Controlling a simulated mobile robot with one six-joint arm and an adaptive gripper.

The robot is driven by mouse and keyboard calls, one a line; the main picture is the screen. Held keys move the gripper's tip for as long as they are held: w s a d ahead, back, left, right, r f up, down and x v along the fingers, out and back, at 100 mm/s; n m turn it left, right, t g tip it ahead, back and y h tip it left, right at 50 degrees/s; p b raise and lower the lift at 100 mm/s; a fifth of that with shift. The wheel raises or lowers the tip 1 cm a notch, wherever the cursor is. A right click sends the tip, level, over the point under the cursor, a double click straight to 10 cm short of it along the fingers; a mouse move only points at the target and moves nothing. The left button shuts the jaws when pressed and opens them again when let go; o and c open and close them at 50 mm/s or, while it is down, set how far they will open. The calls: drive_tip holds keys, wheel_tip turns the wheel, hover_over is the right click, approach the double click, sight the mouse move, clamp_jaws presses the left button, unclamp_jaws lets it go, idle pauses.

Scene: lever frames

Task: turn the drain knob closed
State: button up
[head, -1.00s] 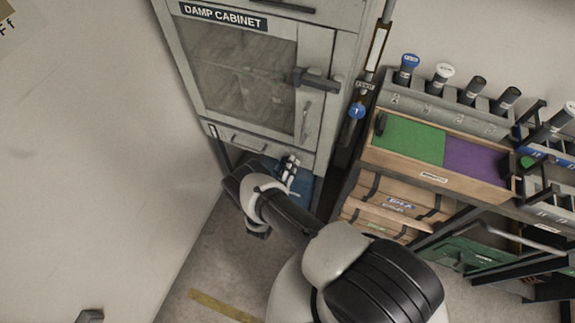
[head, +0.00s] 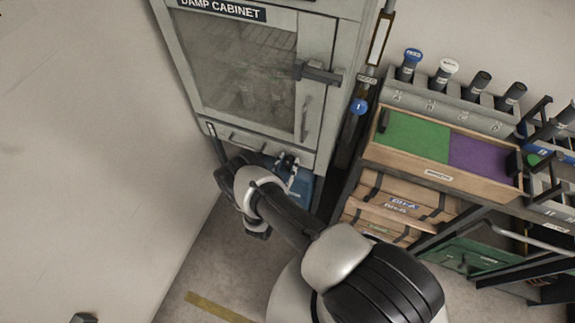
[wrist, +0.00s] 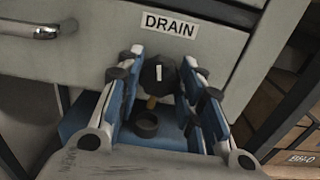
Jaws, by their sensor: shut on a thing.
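The drain knob (wrist: 158,74) is a black round knob with a white pointer mark, seen in the wrist view under the DRAIN label (wrist: 170,25). The mark stands nearly upright. My gripper (wrist: 161,72) is shut on the knob, one finger on each side of it. In the head view my gripper (head: 287,168) is at the lower front of the damp cabinet (head: 205,112), and it hides the knob there. A brass-coloured piece (wrist: 151,103) shows just below the knob.
A blue container (head: 299,188) stands under the cabinet, and a dark round opening (wrist: 146,123) shows there in the wrist view. A metal handle (wrist: 45,31) is left of the label. A shelf rack with a green and purple tray (head: 443,173) stands to the right.

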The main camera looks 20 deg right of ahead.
drive_tip(key=shift+m, duration=1.3)
drive_tip(key=o, duration=1.1)
drive_tip(key=shift+c, duration=0.2)
drive_tip(key=v, duration=1.2)
